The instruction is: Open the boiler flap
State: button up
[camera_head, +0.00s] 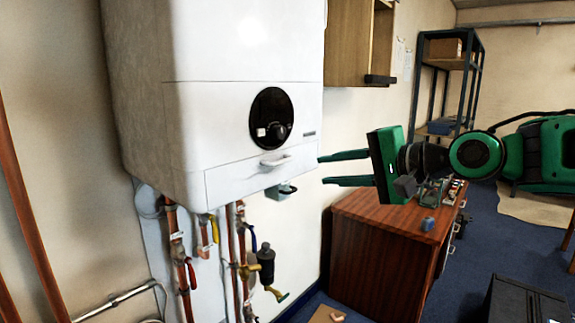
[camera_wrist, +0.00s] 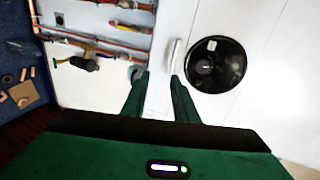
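The white boiler (camera_head: 240,50) hangs on the wall at the left. Its flap (camera_head: 230,182) is the strip along the bottom of the front, and it looks shut. The flap's handle (camera_head: 275,160) is a small pale bar. It also shows in the wrist view (camera_wrist: 175,56), just beyond my fingertips. My gripper (camera_head: 322,170) is green, open and empty, to the right of the handle and pointing at the boiler. In the wrist view my gripper (camera_wrist: 159,78) has its fingers apart, with the handle nearest the right finger. I see no clear contact.
A black dial (camera_head: 271,118) is above the flap. Copper pipes and valves (camera_head: 238,255) run below the boiler. A small grey cup-like part (camera_head: 281,191) hangs under its edge. A wooden cabinet (camera_head: 390,235) stands below my arm, and a wall cupboard (camera_head: 352,45) is to the upper right.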

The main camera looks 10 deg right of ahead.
aim_at(284, 162)
jog(key=shift+y, duration=0.4)
jog(key=x, duration=0.3)
jog(key=r+x, duration=0.1)
jog(key=x, duration=0.3)
jog(key=a+r+x, duration=0.1)
jog(key=x, duration=0.3)
jog(key=shift+s+a, duration=0.1)
grip_shut()
dwell(0.9)
